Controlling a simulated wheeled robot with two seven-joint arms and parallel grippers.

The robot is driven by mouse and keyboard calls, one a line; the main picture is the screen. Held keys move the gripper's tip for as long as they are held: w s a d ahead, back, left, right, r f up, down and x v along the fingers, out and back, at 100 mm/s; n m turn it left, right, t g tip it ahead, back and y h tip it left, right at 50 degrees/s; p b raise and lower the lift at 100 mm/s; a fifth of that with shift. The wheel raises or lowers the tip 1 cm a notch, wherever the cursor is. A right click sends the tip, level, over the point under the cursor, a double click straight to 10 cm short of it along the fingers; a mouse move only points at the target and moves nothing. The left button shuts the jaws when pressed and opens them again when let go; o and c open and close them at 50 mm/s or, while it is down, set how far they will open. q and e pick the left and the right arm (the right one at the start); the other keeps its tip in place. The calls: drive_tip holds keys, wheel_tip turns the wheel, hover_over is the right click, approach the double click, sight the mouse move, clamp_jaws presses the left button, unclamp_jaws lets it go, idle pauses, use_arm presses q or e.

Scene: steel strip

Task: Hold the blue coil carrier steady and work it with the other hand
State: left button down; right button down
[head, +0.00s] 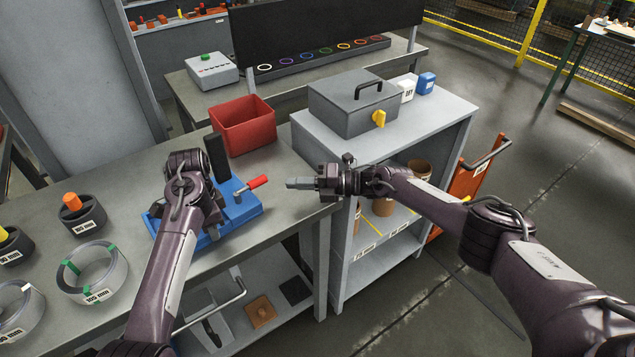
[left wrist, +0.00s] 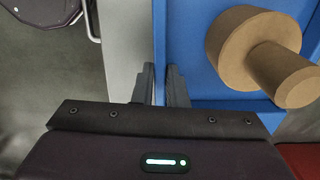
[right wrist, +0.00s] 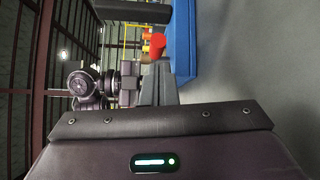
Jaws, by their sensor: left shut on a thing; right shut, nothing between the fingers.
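The blue coil carrier (head: 242,208) sits on the grey workbench, with a black upright part (head: 216,157) and a red-handled lever (head: 257,182) at its right. My left gripper (left wrist: 160,76) is shut on the carrier's blue edge; in the head view my arm hides its fingers. The left wrist view shows a brown spool-shaped part (left wrist: 245,45) on the blue carrier (left wrist: 200,60). My right gripper (head: 292,183) is shut and empty, just right of the red handle and apart from it. In the right wrist view the handle (right wrist: 157,46) shows just beyond the fingertips (right wrist: 157,72).
A red bin (head: 243,126) stands behind the carrier. A grey toolbox (head: 352,104) sits on the shelf unit (head: 440,108) at right. Strip coils (head: 92,275) and black holders (head: 83,215) stand on the bench at left. A little bench is bare right of the carrier.

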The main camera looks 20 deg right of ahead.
use_arm(q)
drive_tip(key=shift+f, duration=0.1)
use_arm(e)
drive_tip(key=v, duration=0.6)
drive_tip(key=shift+d, duration=0.25)
drive_tip(key=shift+d, duration=0.1)
drive_tip(key=v, duration=1.1)
drive_tip(key=shift+s+d, duration=0.25)
drive_tip(key=shift+d, duration=0.1)
use_arm(q)
drive_tip(key=c, duration=1.4)
unclamp_jaws()
drive_tip(key=shift+d, duration=0.1)
